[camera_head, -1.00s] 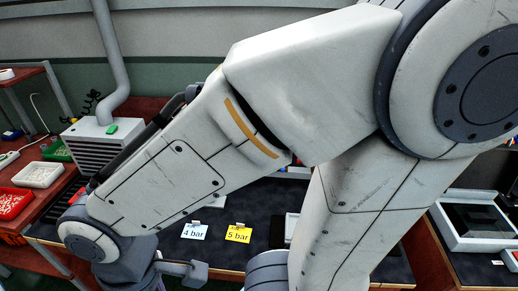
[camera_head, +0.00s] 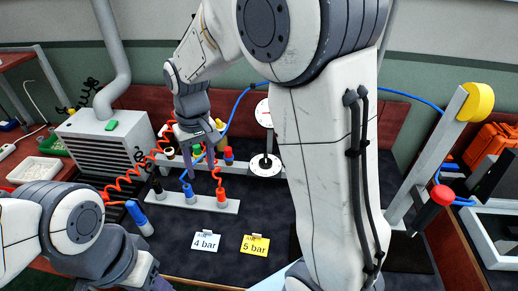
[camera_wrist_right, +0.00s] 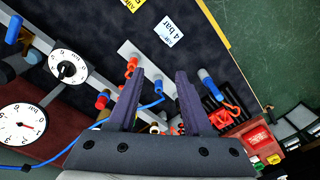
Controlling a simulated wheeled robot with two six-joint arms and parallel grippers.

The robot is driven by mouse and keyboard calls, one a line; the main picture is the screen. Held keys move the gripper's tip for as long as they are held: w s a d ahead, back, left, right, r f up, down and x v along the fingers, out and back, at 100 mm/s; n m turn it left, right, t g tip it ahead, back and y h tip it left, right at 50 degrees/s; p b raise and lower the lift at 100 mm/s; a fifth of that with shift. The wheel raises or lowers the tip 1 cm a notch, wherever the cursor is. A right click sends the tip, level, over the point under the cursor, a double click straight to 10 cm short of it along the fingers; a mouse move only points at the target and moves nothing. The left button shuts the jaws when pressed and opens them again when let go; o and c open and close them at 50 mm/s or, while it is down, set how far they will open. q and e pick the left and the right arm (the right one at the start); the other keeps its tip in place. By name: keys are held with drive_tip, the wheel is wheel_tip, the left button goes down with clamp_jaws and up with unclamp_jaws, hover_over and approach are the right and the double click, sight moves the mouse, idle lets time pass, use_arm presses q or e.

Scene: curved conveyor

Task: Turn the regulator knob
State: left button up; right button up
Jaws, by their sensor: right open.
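The regulator knob (camera_head: 265,164) looks like a black knob on a white scale disc, on the grey rail at the back of the table. In the right wrist view, the knob (camera_wrist_right: 68,70) is at the upper left with tick marks around it. A round white gauge (camera_wrist_right: 22,124) with a needle is beside it, partly cut off. My right gripper (camera_head: 198,172) is open and points down over the row of fittings, left of the knob. Its two dark fingers (camera_wrist_right: 158,98) are apart with nothing held. My left arm enters at lower left; its fingers do not show.
A grey strip with coloured fittings (camera_head: 176,199) lies below my right gripper. A 4 bar card (camera_head: 206,240) and a 5 bar card (camera_head: 255,245) stand in front. Red coiled and blue hoses run around the back. A slanted grey post (camera_head: 425,160) stands at right.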

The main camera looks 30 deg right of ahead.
drive_tip(key=w+d+f+m, duration=0.4)
drive_tip(key=w+d, duration=0.5)
drive_tip(key=d, duration=0.4)
drive_tip(key=m, duration=0.3)
hover_over(266, 160)
wheel_tip(266, 160, down, 5)
drive_tip(key=shift+h, duration=0.3)
wheel_tip(266, 160, down, 10)
drive_tip(key=shift+w+p, duration=0.1)
drive_tip(key=shift+p, duration=0.55)
clamp_jaws()
